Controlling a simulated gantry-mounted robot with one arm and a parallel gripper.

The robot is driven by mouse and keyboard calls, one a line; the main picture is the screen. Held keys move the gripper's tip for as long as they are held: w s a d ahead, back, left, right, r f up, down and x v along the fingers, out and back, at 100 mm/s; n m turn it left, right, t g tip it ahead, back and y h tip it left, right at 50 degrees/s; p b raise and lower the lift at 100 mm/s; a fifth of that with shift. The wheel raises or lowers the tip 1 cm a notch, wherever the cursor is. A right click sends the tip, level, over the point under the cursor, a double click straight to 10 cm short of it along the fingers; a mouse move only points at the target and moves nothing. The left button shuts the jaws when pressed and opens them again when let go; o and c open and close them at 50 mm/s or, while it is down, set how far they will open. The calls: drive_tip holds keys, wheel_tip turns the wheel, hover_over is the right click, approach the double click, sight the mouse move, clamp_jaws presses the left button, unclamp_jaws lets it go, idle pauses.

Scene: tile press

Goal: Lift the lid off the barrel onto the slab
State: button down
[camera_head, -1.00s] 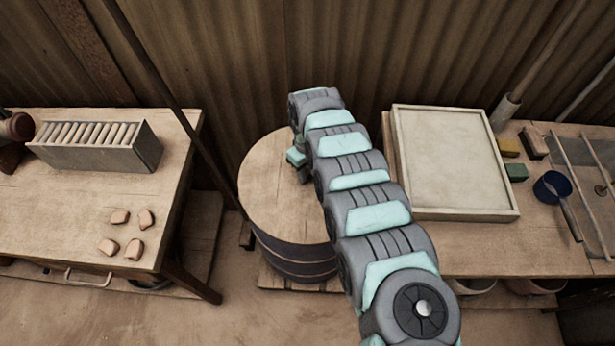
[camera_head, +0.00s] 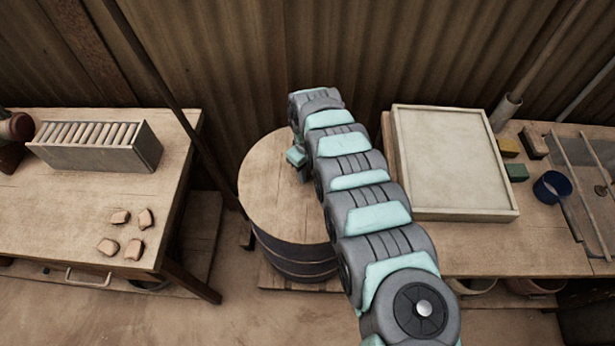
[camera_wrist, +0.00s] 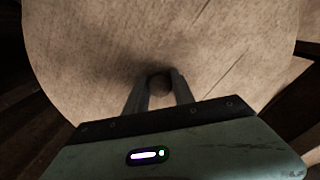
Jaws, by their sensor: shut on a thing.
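The round wooden lid (camera_head: 272,200) lies flat on top of the dark barrel (camera_head: 296,262) in the head view. In the wrist view the lid (camera_wrist: 90,45) fills most of the picture. My gripper (camera_wrist: 160,84) is shut on the small dark knob (camera_wrist: 160,84) near the lid's middle, one finger on each side. In the head view my arm partly covers the lid's right side and the knob is hidden. The pale slab (camera_head: 452,160) lies in a shallow frame on the right bench, its top bare.
The left table (camera_head: 60,215) holds a metal rack (camera_head: 95,146) and several clay pieces (camera_head: 133,249). Right of the slab are small blocks (camera_head: 516,172), a blue ring-shaped thing (camera_head: 551,186) and a trough with rods. A corrugated wall stands behind; a thin pole slants left of the barrel.

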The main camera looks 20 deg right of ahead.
sight(308, 171)
idle(0.4)
wheel_tip(308, 171, up, 20)
drive_tip(key=p, duration=0.5)
